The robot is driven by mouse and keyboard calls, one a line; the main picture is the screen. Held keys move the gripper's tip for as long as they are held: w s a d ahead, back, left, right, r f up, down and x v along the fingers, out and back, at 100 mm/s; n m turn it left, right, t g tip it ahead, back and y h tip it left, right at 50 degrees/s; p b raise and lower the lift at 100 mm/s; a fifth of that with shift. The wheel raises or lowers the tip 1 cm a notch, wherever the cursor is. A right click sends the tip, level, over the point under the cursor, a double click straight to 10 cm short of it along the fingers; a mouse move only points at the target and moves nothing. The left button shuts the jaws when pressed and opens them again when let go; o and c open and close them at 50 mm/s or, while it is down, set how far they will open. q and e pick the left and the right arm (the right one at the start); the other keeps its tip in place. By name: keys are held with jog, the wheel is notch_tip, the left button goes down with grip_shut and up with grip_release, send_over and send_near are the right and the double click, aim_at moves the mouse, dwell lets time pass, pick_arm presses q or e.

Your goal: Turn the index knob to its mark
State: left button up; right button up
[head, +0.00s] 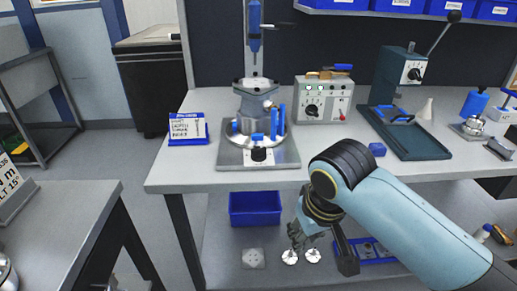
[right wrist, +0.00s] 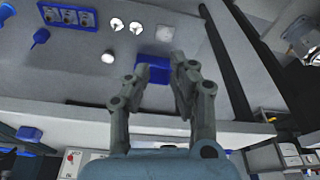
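A round machined fixture (head: 256,105) stands on a grey base plate (head: 230,158) on the workbench. A small black knob (head: 259,154) sits at the plate's front; its mark is too small to read. A control box (head: 325,100) behind to the right also has a black dial knob (head: 312,110). Neither knob carries a readable index label. My right gripper (head: 300,246) hangs below and in front of the bench edge, apart from both knobs. In the right wrist view its fingers (right wrist: 161,66) are spread with nothing between them. My left gripper is not in view.
A blue label stand (head: 188,129) is left of the fixture. A blue block (head: 377,149) and a green lever press (head: 405,130) are to the right. A blue bin (head: 255,208) lies on the lower shelf (head: 222,260). The bench's front left corner is clear.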

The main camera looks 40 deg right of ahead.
jog(key=w+d+r+m, duration=0.1)
jog(key=w+r+m, duration=0.15)
jog(key=w, duration=0.35)
jog(key=w+d+r+m+g, duration=0.1)
jog(key=w+d+r+m, duration=0.1)
jog(key=w+m, duration=0.3)
jog(key=w+d+r+m, duration=0.1)
jog(key=w+r+m, duration=0.1)
jog(key=w, duration=0.5)
jog(key=m+g+y, duration=0.1)
jog(key=m+g, duration=0.1)
jog(key=m, duration=0.5)
send_near(259, 148)
notch_tip(259, 148, down, 9)
jog(key=shift+f, duration=0.15)
grip_shut()
